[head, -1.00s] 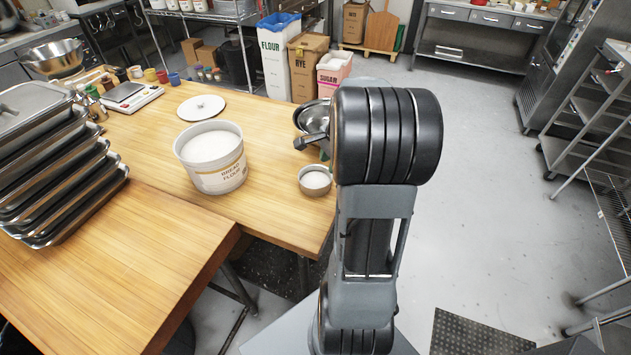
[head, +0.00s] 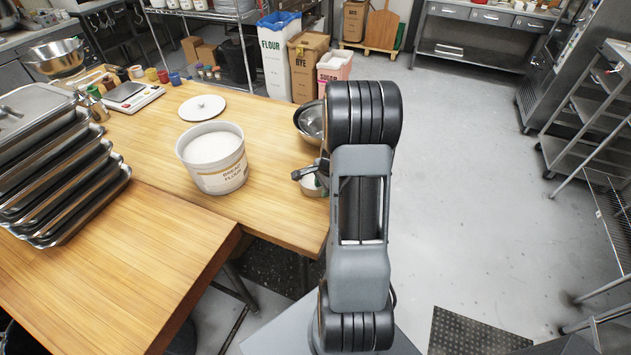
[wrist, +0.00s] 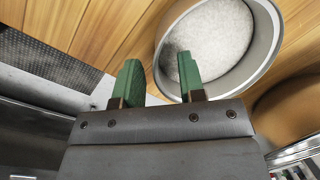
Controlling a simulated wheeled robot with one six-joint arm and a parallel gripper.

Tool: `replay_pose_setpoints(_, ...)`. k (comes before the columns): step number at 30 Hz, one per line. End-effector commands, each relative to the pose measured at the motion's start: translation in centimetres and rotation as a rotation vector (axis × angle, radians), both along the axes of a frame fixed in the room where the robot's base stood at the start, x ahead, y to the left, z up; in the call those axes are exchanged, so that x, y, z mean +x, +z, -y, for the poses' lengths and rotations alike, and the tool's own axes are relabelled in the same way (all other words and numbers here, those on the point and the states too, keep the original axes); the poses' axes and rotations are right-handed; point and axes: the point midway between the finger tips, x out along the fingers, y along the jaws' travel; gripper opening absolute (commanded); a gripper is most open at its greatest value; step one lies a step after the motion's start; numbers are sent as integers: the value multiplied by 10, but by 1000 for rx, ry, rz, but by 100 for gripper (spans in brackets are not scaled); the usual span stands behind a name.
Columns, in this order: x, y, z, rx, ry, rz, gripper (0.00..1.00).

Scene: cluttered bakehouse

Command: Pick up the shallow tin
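The shallow tin (head: 311,188) is a small round metal tin with white powder in it, near the right edge of the wooden table in the head view. My gripper (head: 306,173) is over it there and hides part of it. In the wrist view the tin (wrist: 262,62) fills the upper right, its rim and white contents visible. My gripper's two green fingertips (wrist: 161,82) are apart with nothing between them. The right fingertip overlaps the tin's near rim in the picture; the left one is outside it. I cannot tell whether they touch.
A large bread flour tub (head: 222,178) stands left of the tin. A steel bowl (head: 306,122) sits just behind it, partly hidden by my arm. A white round lid (head: 202,108) lies farther back. Stacked trays (head: 75,205) are at the left. The table's right edge is close.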

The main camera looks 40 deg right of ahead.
Motion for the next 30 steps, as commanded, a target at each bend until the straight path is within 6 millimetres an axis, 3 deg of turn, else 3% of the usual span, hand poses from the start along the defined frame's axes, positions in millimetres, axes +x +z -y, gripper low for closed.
replay_pose_setpoints(11,1,-9,-1,-1,-1,1,37)
replay_pose_setpoints(23,1,-9,-1,-1,-1,1,0)
replay_pose_setpoints(30,1,-9,0,-1,-1,2,0)
